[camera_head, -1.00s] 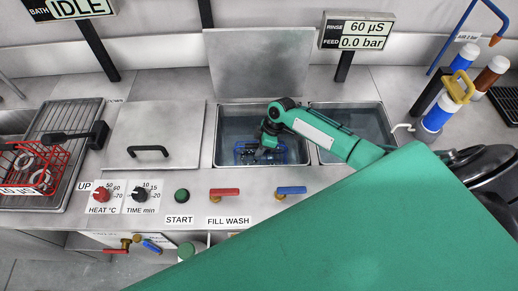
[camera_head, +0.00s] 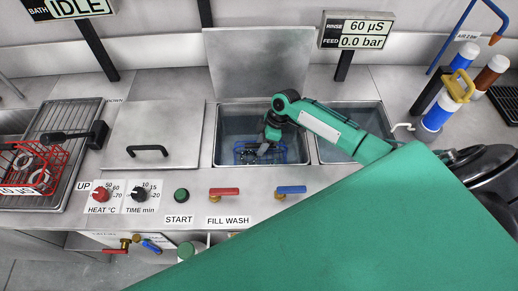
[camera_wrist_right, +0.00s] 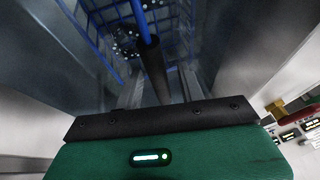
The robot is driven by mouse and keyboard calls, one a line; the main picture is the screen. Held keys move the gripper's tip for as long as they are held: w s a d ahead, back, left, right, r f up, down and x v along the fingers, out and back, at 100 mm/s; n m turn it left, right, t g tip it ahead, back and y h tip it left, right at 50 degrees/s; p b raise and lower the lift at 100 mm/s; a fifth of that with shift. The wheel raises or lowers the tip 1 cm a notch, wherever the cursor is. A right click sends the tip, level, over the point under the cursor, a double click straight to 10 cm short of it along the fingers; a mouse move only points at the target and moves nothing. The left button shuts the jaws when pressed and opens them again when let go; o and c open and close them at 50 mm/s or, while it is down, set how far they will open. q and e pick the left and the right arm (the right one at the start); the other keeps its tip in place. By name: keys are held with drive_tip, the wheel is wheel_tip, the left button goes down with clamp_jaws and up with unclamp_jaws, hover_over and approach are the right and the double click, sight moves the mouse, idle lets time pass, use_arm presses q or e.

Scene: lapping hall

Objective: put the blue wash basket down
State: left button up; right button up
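The blue wash basket (camera_head: 288,153) sits low in the left of two open tanks (camera_head: 220,124), with small dark parts inside. Its blue wire mesh and parts also show in the right wrist view (camera_wrist_right: 107,62). My right gripper (camera_head: 266,144) reaches down into that tank over the basket. In the wrist view the basket's dark handle grip (camera_wrist_right: 153,68) lies between the grey fingers, and a gap shows beside it, so the fingers look open around the handle. The arm hides part of the basket. My left gripper is out of view.
A closed lid (camera_head: 150,125) lies left of the tank, and a raised lid (camera_head: 262,62) stands behind it. A red basket (camera_head: 38,187) with rings is on the drain rack (camera_head: 68,125). Valve levers (camera_head: 224,191) line the front. Bottles (camera_head: 438,113) stand at right.

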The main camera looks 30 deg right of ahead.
drive_tip(key=v, duration=0.9)
drive_tip(key=shift+b, duration=0.4)
